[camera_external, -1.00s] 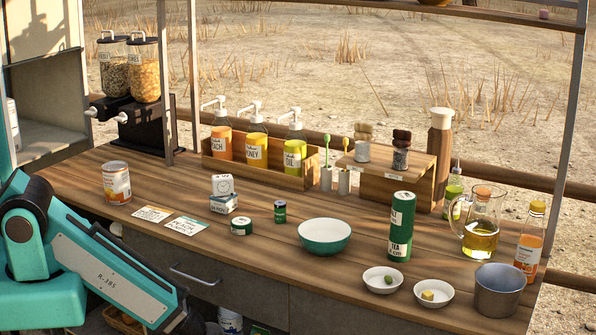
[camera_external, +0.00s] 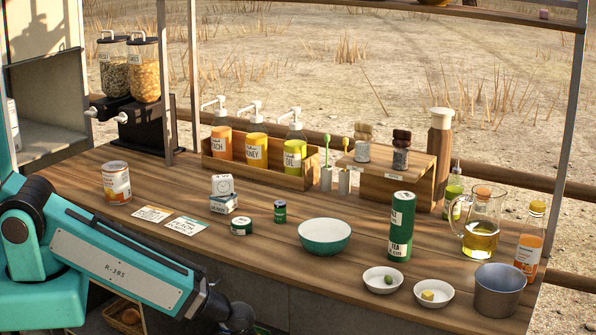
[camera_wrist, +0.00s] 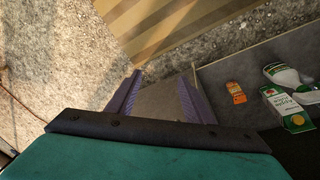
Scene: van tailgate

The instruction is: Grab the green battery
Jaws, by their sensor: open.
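The green battery (camera_external: 280,211) is a small dark green cylinder with a lighter band. It stands upright on the wooden counter (camera_external: 265,250), left of the white-and-green bowl (camera_external: 325,240) and right of a low green tin (camera_external: 241,226). My gripper (camera_wrist: 160,80) shows in the wrist view with its two fingers apart and nothing between them. In the external view my arm reaches down past the counter's front edge, and the fingers cannot be made out. The battery is not visible in the wrist view.
A tall green tea tin (camera_external: 400,228) and a metal pot (camera_external: 498,292) stand to the right. Two small boxes (camera_external: 223,203) are stacked left of the battery. The wrist view shows ground, a wooden surface and a grey shelf (camera_wrist: 222,85) with a small orange carton (camera_wrist: 236,92).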

